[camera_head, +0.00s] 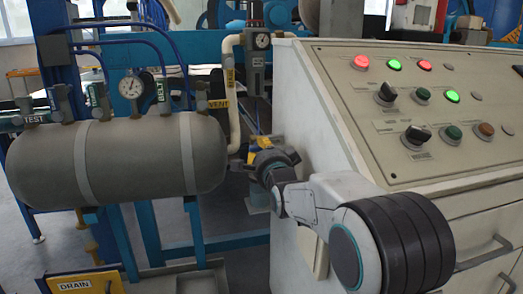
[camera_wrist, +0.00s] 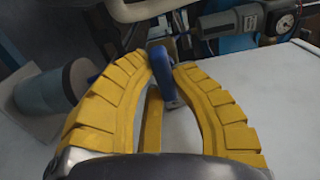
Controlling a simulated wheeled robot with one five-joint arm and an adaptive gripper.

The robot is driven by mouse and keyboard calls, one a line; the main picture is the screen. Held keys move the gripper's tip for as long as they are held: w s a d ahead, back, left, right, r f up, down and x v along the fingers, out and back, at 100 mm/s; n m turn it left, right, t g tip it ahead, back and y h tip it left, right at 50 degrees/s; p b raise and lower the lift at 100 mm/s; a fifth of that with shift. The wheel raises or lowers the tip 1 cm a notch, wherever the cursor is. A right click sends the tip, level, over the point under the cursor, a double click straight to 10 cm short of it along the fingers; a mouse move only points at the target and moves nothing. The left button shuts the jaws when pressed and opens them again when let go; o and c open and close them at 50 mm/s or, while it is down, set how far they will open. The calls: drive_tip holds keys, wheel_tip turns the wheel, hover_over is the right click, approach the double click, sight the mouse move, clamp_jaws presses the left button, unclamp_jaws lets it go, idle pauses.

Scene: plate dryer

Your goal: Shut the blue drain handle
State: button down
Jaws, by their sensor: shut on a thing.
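In the wrist view, a blue handle (camera_wrist: 162,66) stands between the tips of my gripper's (camera_wrist: 160,72) two yellow fingers. The fingers are closed in on it from both sides. The handle joins a small metal fitting behind it. In the head view, my gripper (camera_head: 270,147) is at the right end of the grey tank, beside the slanted console. The handle itself is mostly hidden there by my gripper and wrist.
The grey tank (camera_head: 150,155) carries several valves labelled TEST and BELT, and a gauge (camera_head: 131,88). A cream pipe (camera_head: 232,100) with a VENT label runs down close to my gripper. The console (camera_head: 335,110) stands close on the right.

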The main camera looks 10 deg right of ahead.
drive_tip(key=shift+a+r, duration=0.1)
drive_tip(key=shift+r, duration=0.1)
idle(0.4)
drive_tip(key=c, duration=1)
unclamp_jaws()
drive_tip(key=shift+f, duration=0.15)
drive_tip(key=shift+c, duration=0.2)
drive_tip(key=shift+s, duration=0.1)
drive_tip(key=s, duration=1.1)
drive_tip(key=shift+s, duration=0.35)
drive_tip(key=s+r+n+g+p, duration=0.7)
drive_tip(key=s+p, duration=0.8)
drive_tip(key=p, duration=0.6)
drive_tip(key=s+r+n+g+p, duration=0.7)
drive_tip(key=s+r+n+p, duration=0.3)
drive_tip(key=p, duration=1.1)
drive_tip(key=s+r, duration=0.4)
drive_tip(key=r, duration=0.1)
drive_tip(key=shift+s+r+n+g, duration=0.3)
drive_tip(key=shift+s+n, duration=0.05)
drive_tip(key=shift+n, duration=0.05)
